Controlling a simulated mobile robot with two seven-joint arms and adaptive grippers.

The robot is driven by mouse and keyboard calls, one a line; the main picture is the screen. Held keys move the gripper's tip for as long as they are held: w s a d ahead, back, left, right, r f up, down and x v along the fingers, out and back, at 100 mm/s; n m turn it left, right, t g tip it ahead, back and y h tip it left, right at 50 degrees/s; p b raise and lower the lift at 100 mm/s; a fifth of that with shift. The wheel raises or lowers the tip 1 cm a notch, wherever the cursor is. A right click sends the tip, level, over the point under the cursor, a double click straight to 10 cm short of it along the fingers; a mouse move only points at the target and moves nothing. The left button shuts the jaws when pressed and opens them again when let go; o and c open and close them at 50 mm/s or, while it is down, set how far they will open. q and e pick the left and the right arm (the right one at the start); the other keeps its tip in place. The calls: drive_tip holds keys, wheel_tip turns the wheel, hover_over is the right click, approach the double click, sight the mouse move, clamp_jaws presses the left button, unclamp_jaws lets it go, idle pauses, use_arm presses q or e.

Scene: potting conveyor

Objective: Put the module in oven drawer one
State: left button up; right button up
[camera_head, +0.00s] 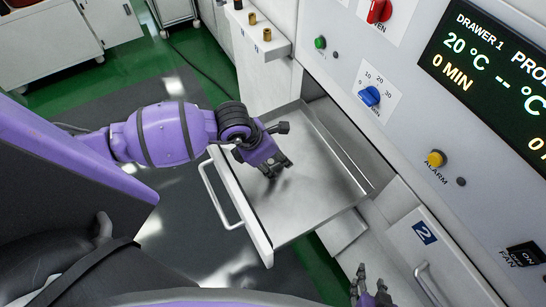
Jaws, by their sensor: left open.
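An oven drawer (310,205) is pulled out, a shallow metal tray with a white front and a bar handle (214,190). It is the one above the drawer labelled 2 (424,232). Its visible floor is bare apart from a dark shadow. My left gripper (276,168) is over the drawer's left part, fingers pointing down into it, open with nothing seen in it. My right gripper (370,288) is at the bottom edge, partly cut off, in front of the lower drawer; its opening is unclear. I see no module that I can make out.
The oven panel at the right has a display (490,70) reading drawer 1 at 20 °C and 0 min, a blue dial (369,96) and a yellow alarm button (437,158). A small ledge with brass pegs (252,18) is above the drawer. Dark floor is clear at left.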

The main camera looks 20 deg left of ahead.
use_arm(q)
drive_tip(key=v, duration=1.2)
